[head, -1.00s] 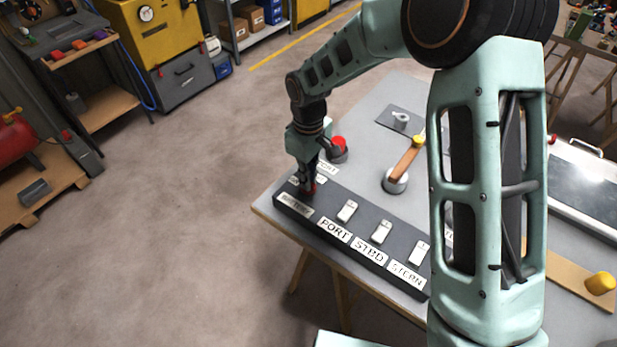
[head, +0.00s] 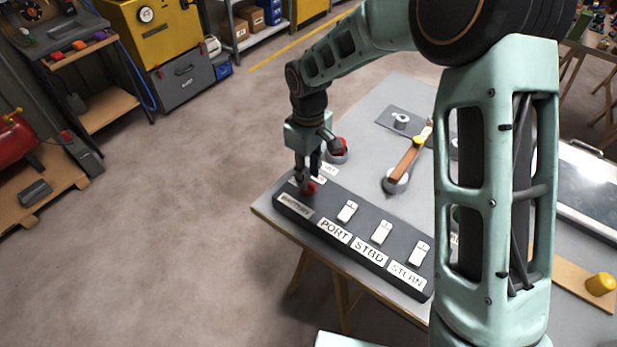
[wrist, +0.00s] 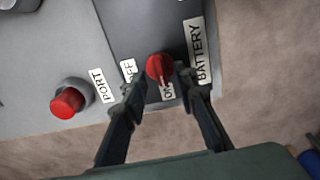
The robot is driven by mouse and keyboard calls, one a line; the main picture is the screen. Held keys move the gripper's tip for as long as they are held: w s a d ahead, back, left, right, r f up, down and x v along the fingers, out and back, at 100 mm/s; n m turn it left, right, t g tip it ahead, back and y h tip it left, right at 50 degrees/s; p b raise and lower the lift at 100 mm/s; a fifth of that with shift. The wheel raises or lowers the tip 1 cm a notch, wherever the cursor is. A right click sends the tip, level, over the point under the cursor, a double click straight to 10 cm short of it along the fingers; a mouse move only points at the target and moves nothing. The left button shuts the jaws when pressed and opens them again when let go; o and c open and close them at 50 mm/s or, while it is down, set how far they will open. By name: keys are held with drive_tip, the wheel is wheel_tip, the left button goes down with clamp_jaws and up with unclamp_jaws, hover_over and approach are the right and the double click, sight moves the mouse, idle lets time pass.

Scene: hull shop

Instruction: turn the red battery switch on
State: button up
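The red battery switch (head: 308,187) is a round knob at the left end of the dark switch panel (head: 375,262), by the BATTERY label (head: 295,206). In the wrist view the red knob (wrist: 159,66) sits between an OFF label (wrist: 128,69) and an ON label (wrist: 167,90). Its ridge appears to run toward the ON label. My gripper (head: 306,177) is just above the knob. In the wrist view my gripper (wrist: 160,77) is open, with one fingertip on each side of the knob. Contact is not visible.
White rocker switches (head: 381,232) line the panel beside PORT, STBD and STERN labels. A red push button (head: 338,147) stands behind my gripper. A wooden-handled lever (head: 406,162) is further right on the grey bench. The floor left of the bench is clear.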

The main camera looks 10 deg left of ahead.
wheel_tip(320, 180, up, 10)
idle(0.3)
drive_tip(key=shift+f, duration=0.1)
